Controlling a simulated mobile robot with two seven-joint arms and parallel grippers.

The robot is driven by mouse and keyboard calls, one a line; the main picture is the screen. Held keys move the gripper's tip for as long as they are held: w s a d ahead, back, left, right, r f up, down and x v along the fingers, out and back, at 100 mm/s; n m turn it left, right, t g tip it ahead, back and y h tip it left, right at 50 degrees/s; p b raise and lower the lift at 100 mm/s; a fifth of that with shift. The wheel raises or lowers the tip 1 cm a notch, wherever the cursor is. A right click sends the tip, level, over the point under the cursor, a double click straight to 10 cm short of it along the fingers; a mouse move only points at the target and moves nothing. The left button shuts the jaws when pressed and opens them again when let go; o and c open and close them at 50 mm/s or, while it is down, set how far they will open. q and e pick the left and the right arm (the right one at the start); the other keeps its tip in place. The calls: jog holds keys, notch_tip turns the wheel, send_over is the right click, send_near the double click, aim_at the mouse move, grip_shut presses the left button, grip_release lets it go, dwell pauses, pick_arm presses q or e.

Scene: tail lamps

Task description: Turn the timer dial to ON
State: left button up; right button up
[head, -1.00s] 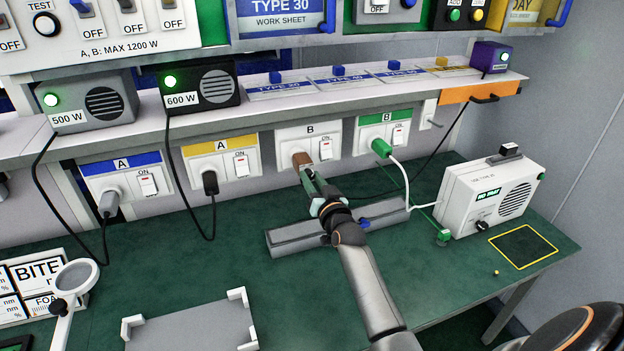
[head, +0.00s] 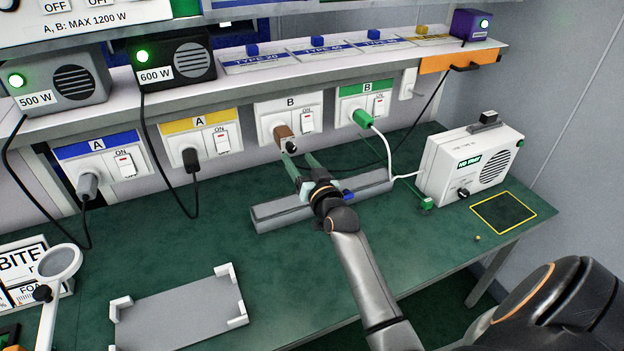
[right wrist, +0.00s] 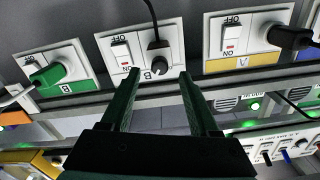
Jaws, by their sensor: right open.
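A white box (head: 472,165) stands at the right of the green bench. It has a black round dial (head: 463,194), a green label and a speaker grille; the dial's setting is too small to read. No marking that I can read names it as a timer. My right gripper (head: 300,163) is open and empty, well left of this box. Its fingers point at the wall socket marked B (head: 289,108) and stand apart from the brown plug (head: 283,132) in it. In the right wrist view, the open fingers (right wrist: 158,75) frame a dark plug in that socket, which appears upside down. My left gripper is not in view.
A long grey tray (head: 280,214) lies under my right wrist. A yellow-outlined square (head: 503,212) lies before the white box. A magnifier (head: 60,262) stands at left.

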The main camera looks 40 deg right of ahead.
jog(key=v, duration=0.8)
jog(key=shift+s+b, duration=0.15)
jog(key=shift+b, duration=0.15)
dwell(0.4)
jog(key=s+a+f+n+g+y, duration=0.45)
jog(key=s+a+f+g, duration=0.2)
jog(key=a+f, duration=0.25)
jog(key=s+a+f+n+g, duration=0.2)
jog(key=s+a+f+g, duration=0.15)
jog(key=s, duration=0.55)
jog(key=s+a+f+n+g, duration=0.15)
jog(key=s+g, duration=0.25)
jog(key=s, duration=0.6)
jog(key=w+a+f+t+y, duration=0.1)
jog(key=w+a+f+t, duration=0.1)
jog(key=f, duration=0.4)
jog(key=w+a+f+t+y, duration=0.1)
jog(key=w+a+f+t, duration=0.1)
jog(key=f, duration=0.4)
jog(key=shift+a+t, duration=0.45)
jog(key=shift+t, duration=0.35)
